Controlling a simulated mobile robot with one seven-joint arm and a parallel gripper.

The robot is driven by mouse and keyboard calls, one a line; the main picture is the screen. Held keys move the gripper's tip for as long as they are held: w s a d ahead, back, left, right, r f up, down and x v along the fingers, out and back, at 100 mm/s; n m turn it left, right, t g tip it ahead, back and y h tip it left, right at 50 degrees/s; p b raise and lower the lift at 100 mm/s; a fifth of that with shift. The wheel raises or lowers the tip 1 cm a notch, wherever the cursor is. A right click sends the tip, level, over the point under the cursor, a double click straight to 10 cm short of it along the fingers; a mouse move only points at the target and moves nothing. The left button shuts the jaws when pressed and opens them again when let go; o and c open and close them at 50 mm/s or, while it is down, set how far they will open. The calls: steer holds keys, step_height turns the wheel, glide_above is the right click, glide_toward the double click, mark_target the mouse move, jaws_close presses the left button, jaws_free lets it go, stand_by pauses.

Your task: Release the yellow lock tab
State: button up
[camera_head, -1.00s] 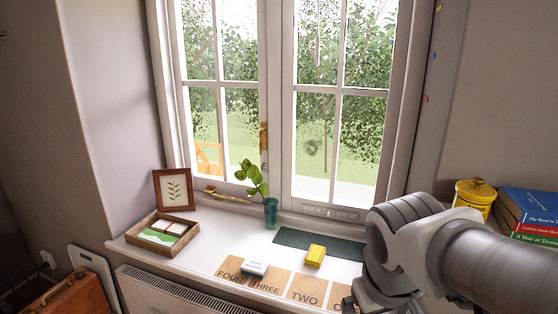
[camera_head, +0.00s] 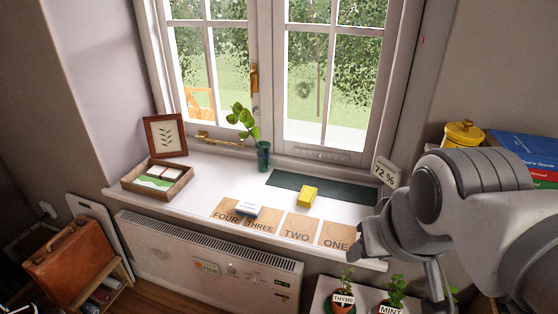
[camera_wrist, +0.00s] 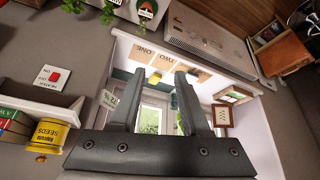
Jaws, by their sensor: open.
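A small yellow block (camera_head: 307,196) lies on the white sill, at the front edge of a dark green mat. It is the nearest match I see to a yellow lock tab, but I cannot make out a separate tab on it. It also shows in the wrist view (camera_wrist: 174,102), seen beyond and between the fingers. My gripper (camera_wrist: 168,76) is open and empty, apart from the block. In the head view my arm comes in from the right, over the sill's right end.
Cards marked FOUR to ONE (camera_head: 296,227) line the sill's front, with a white-and-blue block (camera_head: 247,209) on them. A plant vase (camera_head: 263,155), a wooden tray (camera_head: 157,193) and a picture frame (camera_head: 166,135) stand left. A 72 % sign (camera_head: 387,172) is near my arm.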

steer(key=f, duration=0.1)
steer(key=w+f+n+g+b, duration=0.1)
steer(key=d+f+h, duration=0.1)
steer(key=shift+w+f+n+g, duration=0.2)
steer(key=shift+w+n+g, duration=0.15)
steer(key=shift+n+g, duration=0.05)
jaws_close()
steer(key=w+f+n+h+b, duration=0.35)
steer(key=w+f+n, duration=0.3)
steer(key=f, duration=0.35)
steer(key=w+d+f+n+h+b, duration=0.1)
steer(key=w+f+n+h+b, duration=0.2)
steer(key=w+f+n+h, duration=0.5)
steer(key=w+f+n+h+b, duration=0.2)
steer(key=w+f+n+b, duration=0.3)
steer(key=f, duration=0.7)
steer(key=a+f+n+t+y+b, duration=0.2)
steer(key=a+f+n+t+y, duration=0.1)
steer(key=f+n, duration=0.7)
steer(key=a+f+n+t+y+b, duration=0.2)
steer(key=a+f+n+t+y, duration=0.2)
steer(key=f+n, duration=0.7)
steer(key=s+a+f+n+t+y+b, duration=0.1)
steer(key=a+f+n+t+y, duration=0.3)
steer(key=f, duration=1.4)
steer(key=n+t+y+b, duration=0.1)
steer(key=n+t, duration=0.2)
steer(key=n, duration=0.3)
steer(key=shift+a+f+y, duration=0.25)
steer(key=shift+f+y, duration=0.1)
